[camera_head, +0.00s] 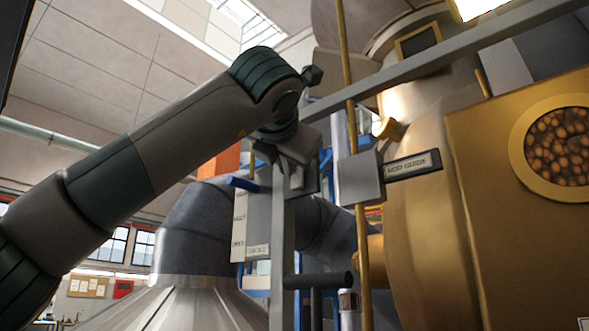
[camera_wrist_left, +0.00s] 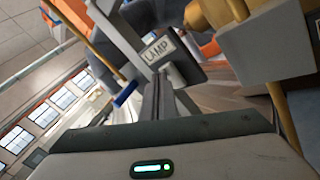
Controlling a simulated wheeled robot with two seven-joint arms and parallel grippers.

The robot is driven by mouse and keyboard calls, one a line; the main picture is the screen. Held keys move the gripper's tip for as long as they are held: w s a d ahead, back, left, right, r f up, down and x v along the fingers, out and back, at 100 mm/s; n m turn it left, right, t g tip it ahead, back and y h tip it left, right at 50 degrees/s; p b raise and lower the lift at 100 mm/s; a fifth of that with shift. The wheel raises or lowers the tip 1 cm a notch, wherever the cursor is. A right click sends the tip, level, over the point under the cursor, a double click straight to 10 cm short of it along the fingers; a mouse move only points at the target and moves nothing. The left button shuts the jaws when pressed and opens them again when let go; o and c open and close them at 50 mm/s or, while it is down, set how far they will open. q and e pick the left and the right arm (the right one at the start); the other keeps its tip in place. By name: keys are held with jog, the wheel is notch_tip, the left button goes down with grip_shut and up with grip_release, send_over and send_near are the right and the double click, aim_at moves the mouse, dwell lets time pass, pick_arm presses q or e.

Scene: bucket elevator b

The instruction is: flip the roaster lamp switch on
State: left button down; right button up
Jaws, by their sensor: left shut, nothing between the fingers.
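A dark box with a white plate reading LAMP (camera_wrist_left: 160,49) is just past my left fingertips in the left wrist view. In the head view that box (camera_head: 311,180) is mostly hidden behind my left wrist, on a grey upright post. My left gripper (camera_head: 296,178) is shut and empty in front of the box. In the left wrist view its fingers (camera_wrist_left: 158,84) reach the box's lower edge, and I cannot tell whether they touch. A blue lever (camera_head: 242,184) sticks out left of the box; it also shows in the left wrist view (camera_wrist_left: 125,94).
A brass rod (camera_head: 362,255) runs down through a grey block beside the ROD GUIDE plate (camera_head: 412,165). The brass roaster (camera_head: 500,240) fills the right. A label board (camera_head: 252,225), a grey duct (camera_head: 205,225) and a slanting grey beam (camera_head: 440,66) crowd the area.

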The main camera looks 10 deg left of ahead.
pick_arm(q)
jog(key=shift+f, duration=0.1)
dwell(0.3)
jog(key=shift+s+a+b, duration=0.5)
jog(key=shift+s+b, duration=0.15)
jog(key=shift+f, duration=0.1)
jog(key=s+a+b, duration=0.2)
jog(key=s+b, duration=0.1)
jog(key=s, duration=0.1)
jog(key=shift+a+f, duration=0.35)
jog(key=shift+a, duration=0.05)
dwell(0.7)
